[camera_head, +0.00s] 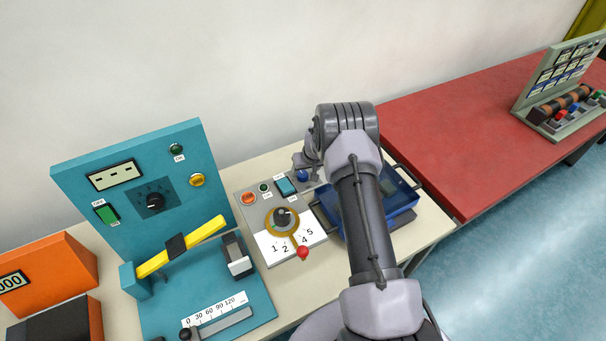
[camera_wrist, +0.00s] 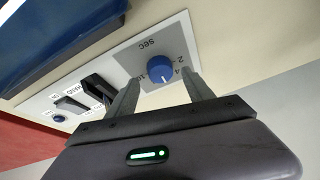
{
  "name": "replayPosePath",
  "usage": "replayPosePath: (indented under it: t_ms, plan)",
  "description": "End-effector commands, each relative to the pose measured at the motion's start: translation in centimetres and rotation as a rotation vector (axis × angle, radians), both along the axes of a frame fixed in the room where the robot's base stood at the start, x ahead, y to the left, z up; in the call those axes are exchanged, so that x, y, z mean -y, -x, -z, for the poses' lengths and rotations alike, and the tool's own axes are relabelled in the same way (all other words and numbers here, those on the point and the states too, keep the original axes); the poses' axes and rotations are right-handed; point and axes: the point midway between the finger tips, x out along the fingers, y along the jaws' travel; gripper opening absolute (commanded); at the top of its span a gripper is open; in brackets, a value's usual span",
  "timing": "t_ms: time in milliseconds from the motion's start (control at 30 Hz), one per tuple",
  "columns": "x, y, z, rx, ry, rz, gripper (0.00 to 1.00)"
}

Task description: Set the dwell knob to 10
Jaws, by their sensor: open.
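In the wrist view a round blue knob (camera_wrist: 159,67) sits on a grey square plate marked SEC, with 2, 4 and 10 printed beside it. A short pale pointer line shows on its lower side; I cannot tell for certain which number it points to. My gripper (camera_wrist: 161,78) is open, one fingertip to the left of the knob and one to the right, with no clear contact. In the head view a blue knob (camera_head: 302,175) shows beside my gripper's end, which my arm mostly hides.
Next to the knob are black switches (camera_wrist: 97,88) and a blue tray (camera_wrist: 65,35). In the head view the blue tray (camera_head: 404,198) lies behind my arm. The grey dial box (camera_head: 248,212) and teal panel (camera_head: 128,160) stand left. A red table (camera_head: 470,120) is right.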

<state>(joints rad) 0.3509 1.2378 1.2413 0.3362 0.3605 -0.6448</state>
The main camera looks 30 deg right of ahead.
Motion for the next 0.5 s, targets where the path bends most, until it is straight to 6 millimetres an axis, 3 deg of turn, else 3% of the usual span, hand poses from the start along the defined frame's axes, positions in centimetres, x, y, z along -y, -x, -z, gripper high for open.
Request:
replayPosePath:
  t_ms: [133, 500]
  plan:
    - [0.0, -0.8, 2.0, 0.0, 0.0, -0.001, 0.61]
    - [0.0, -1.2, 2.5, 0.0, 0.0, -0.001, 0.61]
